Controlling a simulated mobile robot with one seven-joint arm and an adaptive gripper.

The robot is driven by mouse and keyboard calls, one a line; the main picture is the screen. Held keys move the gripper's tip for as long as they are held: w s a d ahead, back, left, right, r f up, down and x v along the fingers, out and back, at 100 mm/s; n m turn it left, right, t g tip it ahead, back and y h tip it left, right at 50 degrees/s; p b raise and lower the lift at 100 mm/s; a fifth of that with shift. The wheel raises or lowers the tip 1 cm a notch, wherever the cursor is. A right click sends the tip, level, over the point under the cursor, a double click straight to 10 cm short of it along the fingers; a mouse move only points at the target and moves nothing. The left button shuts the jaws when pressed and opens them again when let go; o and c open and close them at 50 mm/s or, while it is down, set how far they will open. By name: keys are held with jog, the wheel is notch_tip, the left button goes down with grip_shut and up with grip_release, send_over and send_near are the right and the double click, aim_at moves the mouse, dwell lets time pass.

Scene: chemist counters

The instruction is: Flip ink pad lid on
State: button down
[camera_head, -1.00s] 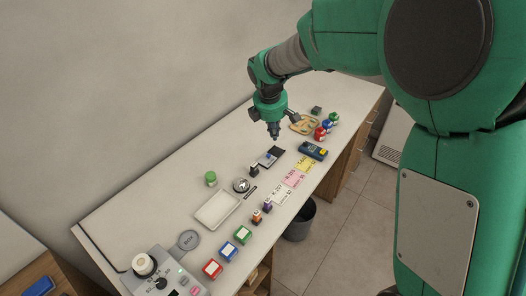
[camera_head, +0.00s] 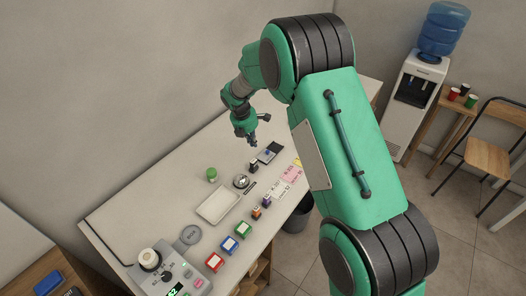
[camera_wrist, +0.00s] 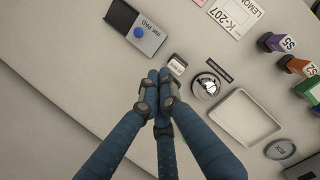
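The ink pad (camera_head: 270,152) lies on the counter. In the wrist view its dark pad half (camera_wrist: 120,17) and grey half labelled "INK PAD" (camera_wrist: 152,40) lie side by side, seemingly opened out flat. A round blue knob (camera_wrist: 138,32) sits near where they meet. My gripper (camera_wrist: 157,77) has its blue fingers drawn together at the tips, with nothing visible between them. It is below and right of the ink pad in that view, apart from it. In the head view my gripper (camera_head: 247,143) hangs above the counter, left of the pad.
A small dark stamp with a white label (camera_wrist: 176,65) shows right beside my fingertips. A round silver bell (camera_wrist: 206,85), a white tray (camera_wrist: 222,118) and coloured stamps (camera_wrist: 272,42) lie to the right. The counter left of the gripper is clear.

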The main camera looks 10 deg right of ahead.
jog(key=shift+w+a+f, duration=0.15)
jog(key=shift+w+f, duration=0.05)
jog(key=shift+f, duration=0.25)
jog(key=shift+f, duration=0.15)
jog(key=shift+f, duration=0.55)
send_near(265, 157)
jog(key=f, duration=0.1)
jog(key=s+a+f, duration=0.1)
jog(key=a+f, duration=0.1)
jog(key=f, duration=0.1)
jog(key=shift+s+b, duration=0.25)
jog(key=shift+b, duration=0.15)
jog(key=shift+w+d+f, duration=0.35)
jog(key=shift+w+d, duration=0.3)
jog(key=shift+d, duration=0.15)
jog(key=shift+w+d+f, duration=0.2)
jog(key=shift+w+d, duration=0.3)
jog(key=shift+d, duration=0.25)
